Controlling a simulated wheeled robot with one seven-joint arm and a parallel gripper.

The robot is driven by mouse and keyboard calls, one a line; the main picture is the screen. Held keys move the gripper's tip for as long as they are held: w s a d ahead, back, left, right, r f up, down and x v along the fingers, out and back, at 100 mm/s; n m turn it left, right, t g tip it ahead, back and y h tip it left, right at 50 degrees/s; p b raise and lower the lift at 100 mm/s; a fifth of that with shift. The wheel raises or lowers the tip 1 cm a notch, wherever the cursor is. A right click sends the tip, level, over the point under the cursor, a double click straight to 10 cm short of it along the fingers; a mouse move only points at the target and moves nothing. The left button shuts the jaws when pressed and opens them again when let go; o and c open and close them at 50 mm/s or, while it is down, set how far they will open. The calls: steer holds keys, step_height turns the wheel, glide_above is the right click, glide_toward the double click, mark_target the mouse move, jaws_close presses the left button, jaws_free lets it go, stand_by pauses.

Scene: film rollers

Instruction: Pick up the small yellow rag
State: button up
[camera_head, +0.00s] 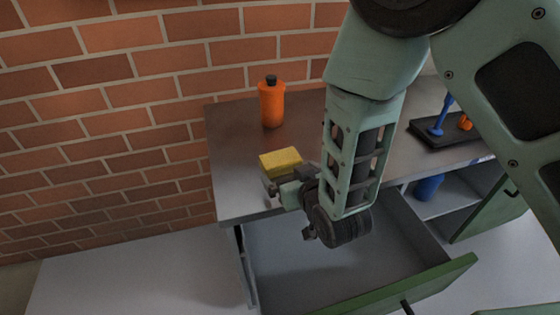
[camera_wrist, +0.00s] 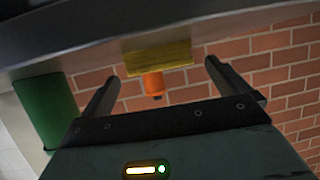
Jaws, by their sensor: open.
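The small yellow rag (camera_head: 281,162) looks like a flat yellow block on the grey counter top (camera_head: 235,165), near its left front part. It also shows in the wrist view (camera_wrist: 158,57), straight ahead between the fingers. My gripper (camera_head: 273,187) is at the near side of the rag, low by the counter edge. In the wrist view my gripper (camera_wrist: 161,73) has its two fingers wide apart with nothing between them. The rag lies beyond the fingertips. The exact gap to it is hard to tell.
An orange bottle (camera_head: 271,104) with a black cap stands behind the rag. A black tray (camera_head: 445,132) with blue and orange items is at the right. Below the counter, a drawer with a green front (camera_head: 440,282) is pulled out under my gripper. A brick wall (camera_head: 130,90) stands behind.

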mark_target(285, 167)
steer(key=shift+p+x, duration=0.5)
steer(key=shift+x, duration=2.3)
steer(key=shift+r, duration=0.1)
steer(key=c, duration=0.7)
